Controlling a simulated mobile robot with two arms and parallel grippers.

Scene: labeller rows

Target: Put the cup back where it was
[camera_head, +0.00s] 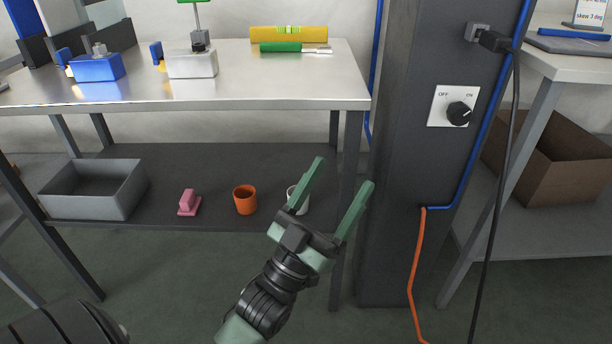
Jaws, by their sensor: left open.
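An orange cup (245,201) stands upright on the dark lower shelf (230,165) of the bench. A whitish cup (304,206) stands to its right on the same shelf, partly hidden behind a finger of my left gripper. The frame does not show which cup the task means. My left gripper (343,173) is open, with nothing between its green fingers. Its fingertips point up and right, in front of the shelf's right end near the bench leg. I cannot tell whether the finger touches the whitish cup. My right gripper is not in view.
A pink object (188,204) and a grey bin (95,190) are left of the cups. The bench top (220,92) overhangs the shelf. A dark pillar (395,170) with a switch stands right of the gripper. An orange cable (414,270) hangs there.

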